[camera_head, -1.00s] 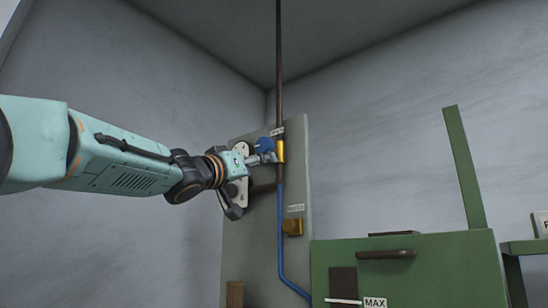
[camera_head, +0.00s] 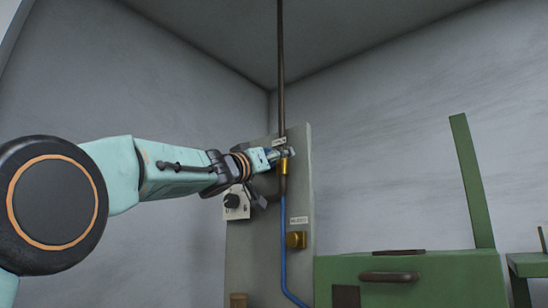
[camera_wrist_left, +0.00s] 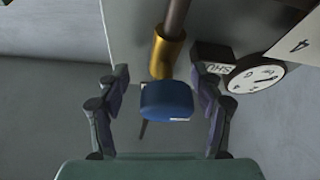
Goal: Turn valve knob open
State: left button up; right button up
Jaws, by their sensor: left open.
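The valve has a blue knob (camera_wrist_left: 167,100) on a brass body (camera_wrist_left: 165,55), which sits on a dark vertical pipe. In the wrist view the knob lies between the two spread fingers of my left gripper (camera_wrist_left: 161,102), with gaps on both sides. In the head view the gripper (camera_head: 284,153) is at the brass valve body (camera_head: 283,167) and hides the knob. My left gripper is open and holds nothing. My right gripper is not in view.
The valve is on a grey panel (camera_head: 262,232) with a white plate and black knob (camera_head: 233,201), and a lower brass fitting (camera_head: 296,239). A blue hose (camera_head: 284,265) runs down. A green cabinet (camera_head: 430,285) stands right. A round gauge (camera_wrist_left: 257,78) is close by.

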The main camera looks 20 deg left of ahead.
pick_arm(q)
jog(key=shift+s+a+r, duration=0.1)
jog(key=shift+s+a, duration=0.5)
jog(key=shift+a, duration=0.05)
jog(key=shift+w+a, duration=0.1)
jog(key=shift+c, duration=1)
jog(key=shift+w+f, duration=0.2)
jog(key=shift+w, duration=0.15)
jog(key=shift+c, duration=0.6)
jog(key=shift+w+d+f, duration=0.2)
jog(key=shift+w+d, duration=0.45)
jog(key=shift+d, duration=0.1)
jog(key=c, duration=0.3)
jog(key=shift+c, duration=0.8)
jog(key=shift+s+a+r, duration=0.1)
jog(key=shift+s+a, duration=0.1)
jog(key=shift+a, duration=0.05)
jog(key=c, duration=0.3)
jog(key=shift+d+r, duration=0.1)
jog(key=shift+c, duration=0.9)
